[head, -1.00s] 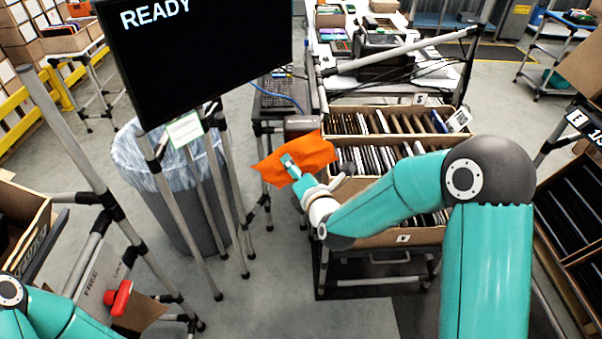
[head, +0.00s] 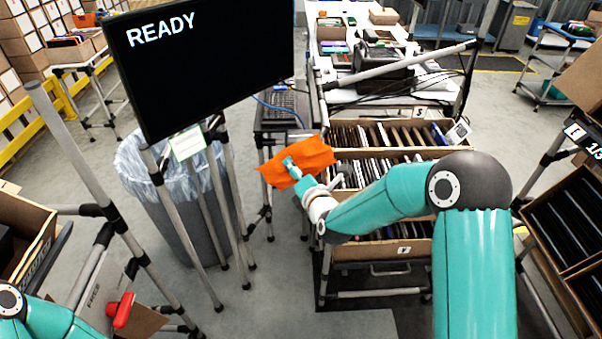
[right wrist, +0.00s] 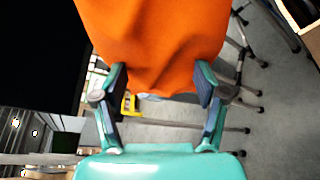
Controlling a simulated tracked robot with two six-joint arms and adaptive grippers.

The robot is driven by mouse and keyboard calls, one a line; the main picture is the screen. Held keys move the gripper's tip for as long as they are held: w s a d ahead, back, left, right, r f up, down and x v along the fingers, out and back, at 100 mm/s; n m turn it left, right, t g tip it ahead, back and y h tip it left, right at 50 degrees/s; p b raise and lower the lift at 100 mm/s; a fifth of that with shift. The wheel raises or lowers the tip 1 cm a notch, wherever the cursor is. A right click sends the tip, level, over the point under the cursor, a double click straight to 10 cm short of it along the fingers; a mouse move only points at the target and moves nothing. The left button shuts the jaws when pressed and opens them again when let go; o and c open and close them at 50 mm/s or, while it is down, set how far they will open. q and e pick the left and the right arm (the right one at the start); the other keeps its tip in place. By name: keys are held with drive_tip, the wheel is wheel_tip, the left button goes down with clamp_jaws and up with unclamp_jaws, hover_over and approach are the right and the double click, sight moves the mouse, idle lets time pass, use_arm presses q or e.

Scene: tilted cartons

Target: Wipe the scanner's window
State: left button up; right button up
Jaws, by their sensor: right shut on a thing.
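An orange cloth (head: 312,156) hangs spread from my right gripper (head: 290,163), which is shut on it in front of the drawer cart's left side. In the right wrist view the cloth (right wrist: 155,45) fills the top middle, between and beyond the fingers of the gripper (right wrist: 162,85). I cannot make out the scanner or its window clearly; the cloth covers the area at the cart's back left corner. Only part of my left arm shows at the lower left; its gripper is out of view.
A black READY screen (head: 205,65) on a pole frame stands left of the cloth. A lined bin (head: 135,165) stands behind the poles. Cartons of upright flat items (head: 392,252) fill the cart. A keyboard stand (head: 282,108) is behind. A red object (head: 122,311) is at lower left.

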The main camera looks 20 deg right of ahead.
sight(314, 169)
drive_tip(key=shift+w+d+b, duration=0.15)
drive_tip(key=shift+w+b, duration=0.05)
drive_tip(key=shift+w, duration=0.35)
drive_tip(key=shift+w+d+b, duration=0.15)
drive_tip(key=shift+w, duration=0.4)
idle(0.3)
drive_tip(key=shift+s+d+f+b, duration=0.1)
drive_tip(key=shift+s+d+b, duration=0.15)
drive_tip(key=shift+d+b, duration=0.4)
drive_tip(key=shift+s+d+b, duration=0.25)
drive_tip(key=shift+d, duration=0.35)
drive_tip(key=shift+s+d+b, duration=0.2)
drive_tip(key=shift+d+b, duration=0.05)
drive_tip(key=shift+d, duration=0.35)
drive_tip(key=shift+w+d+b, duration=0.1)
drive_tip(key=shift+w+b, duration=0.05)
drive_tip(key=shift+b, duration=0.3)
drive_tip(key=shift+w+a, duration=0.15)
drive_tip(key=shift+a, duration=0.4)
drive_tip(key=shift+w+a, duration=0.15)
drive_tip(key=shift+a, duration=0.35)
drive_tip(key=shift+w+a+r, duration=0.15)
drive_tip(key=shift+w+a, duration=0.05)
drive_tip(key=shift+a, duration=0.25)
drive_tip(key=shift+w+a+r, duration=0.15)
drive_tip(key=shift+a, duration=0.25)
drive_tip(key=shift+s+b, duration=0.1)
drive_tip(key=shift+b, duration=0.2)
